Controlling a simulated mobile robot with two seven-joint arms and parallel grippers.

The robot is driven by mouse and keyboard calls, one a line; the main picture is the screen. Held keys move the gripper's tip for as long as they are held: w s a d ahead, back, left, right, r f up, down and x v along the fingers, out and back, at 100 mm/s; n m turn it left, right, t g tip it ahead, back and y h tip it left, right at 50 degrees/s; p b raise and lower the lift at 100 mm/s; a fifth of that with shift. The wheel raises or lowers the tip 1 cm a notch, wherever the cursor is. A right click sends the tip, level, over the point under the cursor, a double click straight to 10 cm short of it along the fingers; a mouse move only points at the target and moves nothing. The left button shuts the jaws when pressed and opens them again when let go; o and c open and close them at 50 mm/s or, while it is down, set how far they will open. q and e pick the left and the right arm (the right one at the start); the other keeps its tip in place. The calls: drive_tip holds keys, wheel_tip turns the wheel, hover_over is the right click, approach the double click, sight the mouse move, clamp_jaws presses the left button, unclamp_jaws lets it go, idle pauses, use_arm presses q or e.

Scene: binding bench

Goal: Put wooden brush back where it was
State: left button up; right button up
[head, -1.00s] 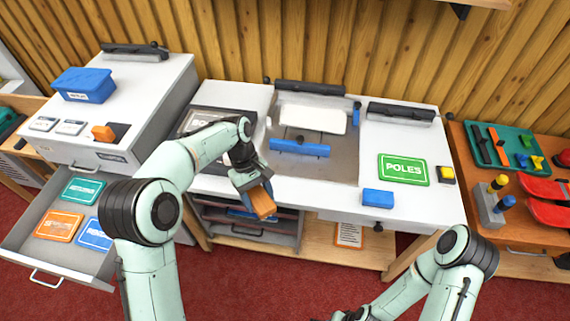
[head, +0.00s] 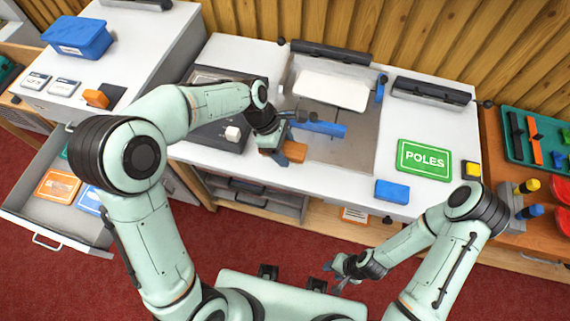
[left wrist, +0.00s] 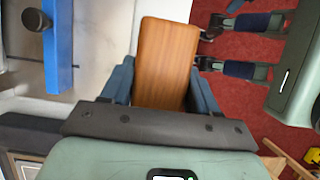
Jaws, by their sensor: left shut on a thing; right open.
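The wooden brush (head: 292,151) shows as an orange-brown block at the front of the white bench top, left of centre. My left gripper (head: 280,148) is shut on it. In the left wrist view the brush (left wrist: 165,62) lies between the two blue-grey fingers, its wood-grained face towards the camera. The bench's front edge and red floor show beside it there. I cannot tell whether the brush touches the bench. Its underside is hidden. My right gripper (head: 345,272) is open and empty, low in front of the bench.
A blue bar (head: 320,128) with a dark knob lies just behind the brush. A blue block (head: 392,191) and a green POLES sign (head: 424,159) are to the right. A dark-framed panel with a white knob (head: 233,133) is left. An open drawer (head: 40,205) juts out far left.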

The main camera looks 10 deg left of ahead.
sight(290, 170)
use_arm(q)
wheel_tip(290, 170, down, 10)
drive_tip(key=shift+w+r+b, duration=0.15)
drive_tip(key=shift+r+b, duration=0.05)
drive_tip(key=shift+b, duration=0.3)
drive_tip(key=o, duration=0.6)
drive_tip(key=shift+f, duration=0.15)
drive_tip(key=shift+o, duration=0.3)
drive_tip(key=shift+r, duration=0.35)
drive_tip(key=p+v, duration=0.1)
drive_tip(key=v, duration=1)
drive_tip(key=shift+a+r, duration=0.25)
drive_tip(key=shift+r, duration=0.05)
drive_tip(key=shift+f, duration=0.1)
